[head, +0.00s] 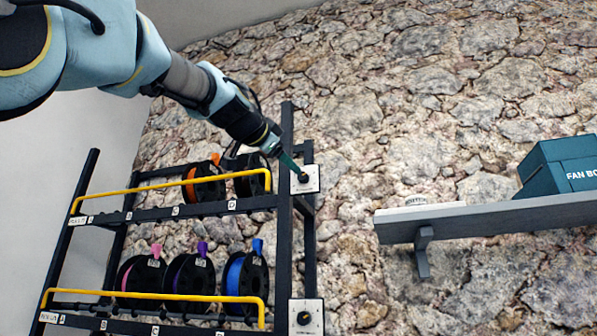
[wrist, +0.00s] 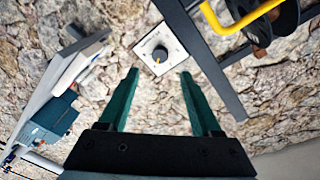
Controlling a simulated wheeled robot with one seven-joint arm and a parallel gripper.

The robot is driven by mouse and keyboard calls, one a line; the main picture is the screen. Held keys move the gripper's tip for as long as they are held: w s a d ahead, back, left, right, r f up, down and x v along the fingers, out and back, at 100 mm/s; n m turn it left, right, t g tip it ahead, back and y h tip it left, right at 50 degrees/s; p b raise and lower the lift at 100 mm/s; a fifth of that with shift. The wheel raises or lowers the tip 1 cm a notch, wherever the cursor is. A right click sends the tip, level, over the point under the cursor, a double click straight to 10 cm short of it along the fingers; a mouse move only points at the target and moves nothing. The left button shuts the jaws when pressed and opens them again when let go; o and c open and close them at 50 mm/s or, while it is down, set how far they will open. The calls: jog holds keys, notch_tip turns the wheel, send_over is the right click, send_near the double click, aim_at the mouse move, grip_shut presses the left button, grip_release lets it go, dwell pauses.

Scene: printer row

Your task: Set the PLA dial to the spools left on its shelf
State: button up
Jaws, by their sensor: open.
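The rack's upper dial (head: 304,179) is a white square plate with a dark knob, on the post at the right end of the upper shelf. A second dial (head: 305,318) sits beside the lower shelf. I cannot read for sure which is PLA. The upper shelf shows an orange spool (head: 204,183) and a dark spool (head: 251,176) partly behind my arm. The lower shelf shows a pink spool (head: 141,275), a purple spool (head: 188,273) and a blue spool (head: 246,273). My gripper (wrist: 160,74) is open, its fingertips just short of the dial plate (wrist: 172,44) in the wrist view.
Yellow rails (head: 165,297) run along the shelf fronts, with small lettered tags below. A grey wall shelf (head: 480,221) at the right carries a teal fan box (head: 560,165) and a white item (head: 420,211). Bare stone wall lies between rack and wall shelf.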

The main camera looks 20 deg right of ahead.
aim_at(301, 176)
jog(key=p+x, duration=0.3)
jog(key=x, duration=0.4)
jog(key=shift+w+r+p, duration=0.1)
jog(key=shift+r+p, duration=0.1)
jog(key=shift+p, duration=0.2)
jog(key=shift+w+d+f, duration=0.2)
jog(key=shift+w+d, duration=0.1)
jog(key=shift+d, duration=0.1)
grip_shut()
